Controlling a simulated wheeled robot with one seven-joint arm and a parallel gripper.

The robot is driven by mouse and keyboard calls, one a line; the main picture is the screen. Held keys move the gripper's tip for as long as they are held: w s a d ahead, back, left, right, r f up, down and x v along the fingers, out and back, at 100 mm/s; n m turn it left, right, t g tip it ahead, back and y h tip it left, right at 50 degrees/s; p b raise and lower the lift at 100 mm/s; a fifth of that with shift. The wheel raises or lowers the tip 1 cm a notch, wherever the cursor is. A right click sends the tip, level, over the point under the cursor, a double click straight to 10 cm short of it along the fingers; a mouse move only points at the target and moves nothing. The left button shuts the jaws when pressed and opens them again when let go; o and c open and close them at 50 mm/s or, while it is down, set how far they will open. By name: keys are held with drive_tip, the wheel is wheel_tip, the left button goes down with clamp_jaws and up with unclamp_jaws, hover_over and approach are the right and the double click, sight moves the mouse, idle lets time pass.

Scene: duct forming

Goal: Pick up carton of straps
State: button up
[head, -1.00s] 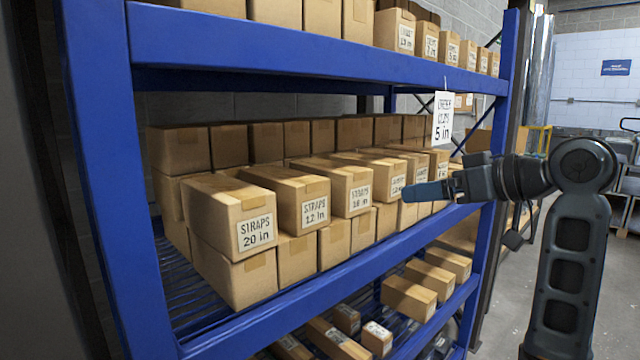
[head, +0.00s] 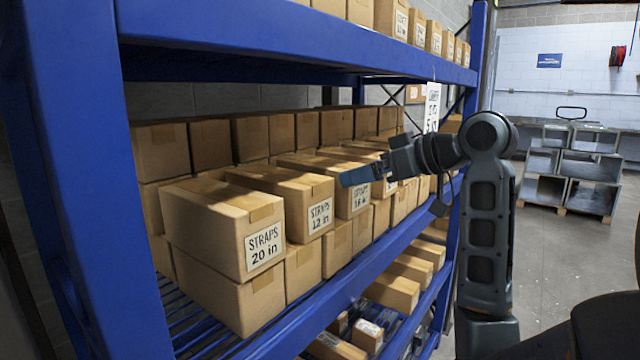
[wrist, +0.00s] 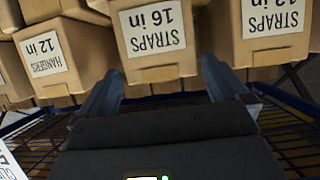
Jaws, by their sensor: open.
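Three strap cartons stand on the upper row of the blue rack's middle shelf: a "STRAPS 20 in" carton (head: 212,222) nearest, then a "STRAPS 12 in" carton (head: 285,185), then a "STRAPS 16 in" carton (head: 345,200). My gripper (head: 356,177) is in front of the 16 in carton, partly covering it. In the wrist view its open fingers (wrist: 162,88) straddle the view below the upside-down "STRAPS 16 in" label (wrist: 155,30). "STRAPS 12 in" (wrist: 268,25) is to the right there. Nothing is held. Whether the fingers touch a carton cannot be told.
A "HANGERS 12 in" carton (wrist: 65,60) is left in the wrist view. The blue upper beam (head: 290,40) runs above the cartons and the lower beam (head: 330,285) in front. More cartons fill the shelves. Open floor (head: 560,260) lies at the right.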

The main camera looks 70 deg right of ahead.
drive_tip(key=shift+p+x, duration=0.3)
drive_tip(key=shift+x, duration=2.9)
drive_tip(key=shift+r, duration=0.15)
drive_tip(key=shift+c, duration=0.5)
drive_tip(key=c, duration=0.9)
drive_tip(key=shift+o, duration=0.2)
drive_tip(key=shift+r, duration=0.1)
